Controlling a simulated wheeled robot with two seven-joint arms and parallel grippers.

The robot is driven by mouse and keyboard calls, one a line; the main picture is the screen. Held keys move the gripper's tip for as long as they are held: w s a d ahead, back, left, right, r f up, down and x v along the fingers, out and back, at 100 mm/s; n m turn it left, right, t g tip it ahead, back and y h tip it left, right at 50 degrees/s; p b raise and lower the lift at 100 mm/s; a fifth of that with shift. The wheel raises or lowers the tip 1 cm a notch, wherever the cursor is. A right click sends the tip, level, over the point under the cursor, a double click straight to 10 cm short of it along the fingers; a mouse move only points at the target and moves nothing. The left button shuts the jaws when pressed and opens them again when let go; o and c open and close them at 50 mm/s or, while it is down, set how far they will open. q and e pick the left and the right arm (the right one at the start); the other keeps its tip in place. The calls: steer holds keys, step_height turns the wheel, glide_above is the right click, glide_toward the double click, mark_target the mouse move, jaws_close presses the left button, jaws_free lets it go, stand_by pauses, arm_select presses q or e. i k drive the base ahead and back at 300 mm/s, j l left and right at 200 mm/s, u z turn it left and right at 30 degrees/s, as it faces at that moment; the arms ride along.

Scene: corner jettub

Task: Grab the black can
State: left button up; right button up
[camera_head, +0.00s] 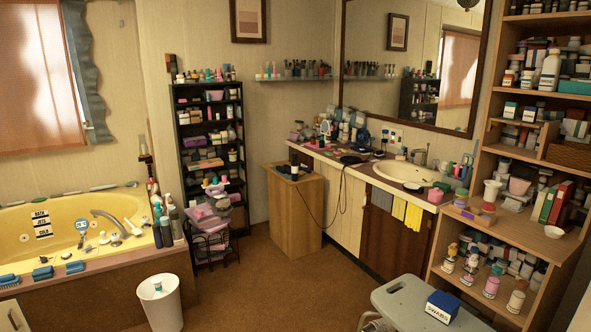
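Dark bottles (166,232) also stand on the tub's corner ledge. Neither of my grippers shows clearly in the head view.
A yellow tub (68,222) is at left, with a white bin (162,305) in front. A black shelf (210,125) and wire basket stand behind. A grey stool (395,295) holds a blue swabs box (442,306). Crowded wooden shelves fill the right. The brown floor (265,290) is clear centrally.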

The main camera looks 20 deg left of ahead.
mark_target(294, 156)
steer(key=i+u, duration=0.35)
steer(key=i, duration=0.4)
steer(key=i+j+u, duration=0.2)
steer(key=i+u, duration=0.3)
steer(key=i, duration=0.4)
steer(key=i+l+u, duration=0.15)
steer(key=i+u, duration=0.35)
steer(key=i, duration=0.4)
steer(key=i+l+z, duration=0.15)
steer(key=i, duration=0.55)
steer(key=i+l+z, duration=0.2)
steer(key=i, duration=0.5)
